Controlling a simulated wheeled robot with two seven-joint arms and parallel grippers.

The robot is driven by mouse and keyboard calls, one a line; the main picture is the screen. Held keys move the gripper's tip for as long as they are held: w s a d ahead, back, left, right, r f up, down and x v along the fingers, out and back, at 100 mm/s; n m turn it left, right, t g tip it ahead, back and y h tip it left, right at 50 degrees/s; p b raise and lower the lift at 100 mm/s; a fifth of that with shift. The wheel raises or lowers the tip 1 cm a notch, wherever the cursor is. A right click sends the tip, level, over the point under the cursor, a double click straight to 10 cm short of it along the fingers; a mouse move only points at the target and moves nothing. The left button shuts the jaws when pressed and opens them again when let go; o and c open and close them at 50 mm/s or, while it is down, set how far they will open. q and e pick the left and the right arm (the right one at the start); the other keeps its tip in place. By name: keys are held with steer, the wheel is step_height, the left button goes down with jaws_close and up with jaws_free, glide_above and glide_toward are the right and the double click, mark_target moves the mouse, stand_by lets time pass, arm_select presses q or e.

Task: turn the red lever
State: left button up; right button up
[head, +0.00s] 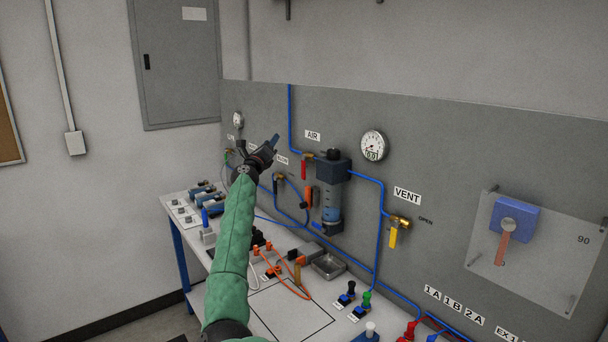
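A red lever (503,247) hangs down and slightly left from a round hub on a blue block (514,217). The block sits on a clear panel (481,257) marked 90, on the grey wall board at the right. A smaller red handle (304,168) hangs at the valve under the AIR label. My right gripper (272,144), on the green-sleeved arm, is in front of the board left of the AIR label, far left of the red lever. Its fingers are seen edge-on, so their opening is unclear. My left gripper is not in view.
A white bench (263,309) below holds orange cables, a metal tray (328,266) and small switches. Blue tubes, a gauge (374,145), a filter unit (332,195) and a yellow VENT handle (393,238) lie between gripper and lever.

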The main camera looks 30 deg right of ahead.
mark_target(302, 174)
steer(key=s+d+f+m+g, duration=0.4)
steer(key=s+f+m+g, duration=0.2)
steer(key=f+m+g, duration=0.7)
steer(key=shift+m+t, duration=0.4)
steer(key=d+p, duration=0.1)
steer(key=d+r+p, duration=0.1)
steer(key=d, duration=0.1)
steer(key=d+p, duration=0.1)
steer(key=d, duration=0.1)
steer(key=shift+d+r, duration=0.15)
steer(key=shift+r, duration=0.1)
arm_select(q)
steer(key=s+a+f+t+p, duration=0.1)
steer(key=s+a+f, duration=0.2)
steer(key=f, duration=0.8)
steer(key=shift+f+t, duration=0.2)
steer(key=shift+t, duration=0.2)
arm_select(e)
steer(key=shift+w+d+f, duration=0.1)
steer(key=shift+d+f, duration=0.05)
steer(key=shift+d, duration=0.6)
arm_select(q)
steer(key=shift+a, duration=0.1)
arm_select(e)
jaws_close()
